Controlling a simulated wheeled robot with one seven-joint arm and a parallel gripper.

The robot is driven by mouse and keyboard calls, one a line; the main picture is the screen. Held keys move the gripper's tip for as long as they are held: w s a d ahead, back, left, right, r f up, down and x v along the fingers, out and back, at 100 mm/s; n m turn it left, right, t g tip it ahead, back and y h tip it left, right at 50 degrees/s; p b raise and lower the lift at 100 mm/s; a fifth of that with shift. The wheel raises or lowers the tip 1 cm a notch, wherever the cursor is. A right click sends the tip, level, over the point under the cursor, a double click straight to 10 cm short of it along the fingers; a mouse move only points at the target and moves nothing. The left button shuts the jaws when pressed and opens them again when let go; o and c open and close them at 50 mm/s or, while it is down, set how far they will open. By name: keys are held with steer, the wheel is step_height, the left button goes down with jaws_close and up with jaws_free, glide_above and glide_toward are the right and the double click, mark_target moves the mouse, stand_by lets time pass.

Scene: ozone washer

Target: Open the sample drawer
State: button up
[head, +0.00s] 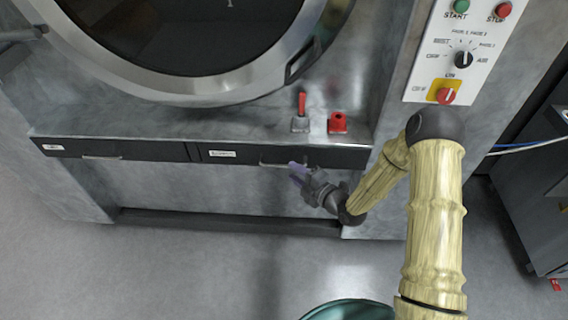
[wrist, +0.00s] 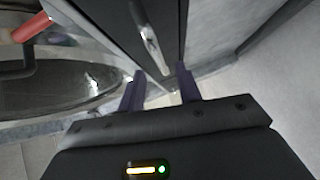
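Two dark drawer fronts lie under the washer's ledge. The left drawer (head: 130,150) and the right drawer (head: 240,155) both look flush and closed. Each has a small white label, too small to read, so I cannot tell which is the sample drawer. The right drawer's silver handle (head: 268,163) is just left of my gripper (head: 297,172). In the wrist view the bar handle (wrist: 150,38) runs along the dark front, ahead of the fingers. My gripper (wrist: 160,86) has its purple fingers apart with nothing between them. I cannot tell if a finger touches the handle.
A red-handled lever (head: 301,105) and a red block (head: 338,123) stand on the ledge above. The round washer door (head: 200,85) is above left. A control panel (head: 455,50) is at upper right. The floor (head: 180,265) before the drawers is mostly clear.

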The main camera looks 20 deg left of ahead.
mark_target(283, 165)
steer(key=x, duration=0.6)
steer(key=shift+s, duration=0.1)
jaws_close()
